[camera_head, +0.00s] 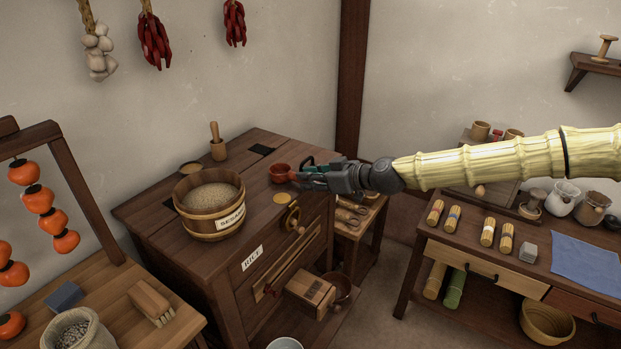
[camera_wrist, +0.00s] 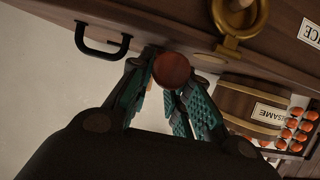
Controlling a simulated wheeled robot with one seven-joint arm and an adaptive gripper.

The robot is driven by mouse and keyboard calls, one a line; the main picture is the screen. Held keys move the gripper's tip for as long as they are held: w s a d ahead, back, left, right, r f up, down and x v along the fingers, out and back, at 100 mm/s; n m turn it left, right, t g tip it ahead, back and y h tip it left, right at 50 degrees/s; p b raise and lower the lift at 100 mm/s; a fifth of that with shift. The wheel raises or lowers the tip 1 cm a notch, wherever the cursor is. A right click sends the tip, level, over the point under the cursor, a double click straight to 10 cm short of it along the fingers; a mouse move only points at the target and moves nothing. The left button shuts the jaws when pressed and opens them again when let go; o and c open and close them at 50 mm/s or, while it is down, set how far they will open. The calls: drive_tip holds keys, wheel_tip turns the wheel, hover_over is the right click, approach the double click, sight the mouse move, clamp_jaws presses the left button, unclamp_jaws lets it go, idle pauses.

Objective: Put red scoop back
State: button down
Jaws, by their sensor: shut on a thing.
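The red scoop (camera_head: 280,173) is at the right end of the dark wooden cabinet (camera_head: 165,222), its round cup to the left of my gripper. My gripper (camera_head: 297,178) is shut on it, reaching in from the right. In the wrist view, a round red-brown part of the scoop (camera_wrist: 172,70) shows between the teal fingertips (camera_wrist: 168,82). The scoop is at or just above the cabinet top; I cannot tell whether it touches. The fingers partly hide its handle.
A wooden tub of seeds (camera_head: 209,224) labelled "SESAME" stands left of the scoop. A brass ring fitting (camera_head: 291,217) is on the cabinet near my gripper. A mortar with pestle (camera_head: 218,150) stands behind. A table with bundles (camera_head: 456,219) is at right.

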drive_tip(key=shift+f, duration=0.15)
drive_tip(key=shift+f, duration=0.2)
drive_tip(key=c, duration=1.3)
unclamp_jaws()
drive_tip(key=shift+r, duration=0.1)
drive_tip(key=shift+r, duration=0.15)
drive_tip(key=shift+b+v, duration=1.1)
drive_tip(key=shift+v, duration=4.85)
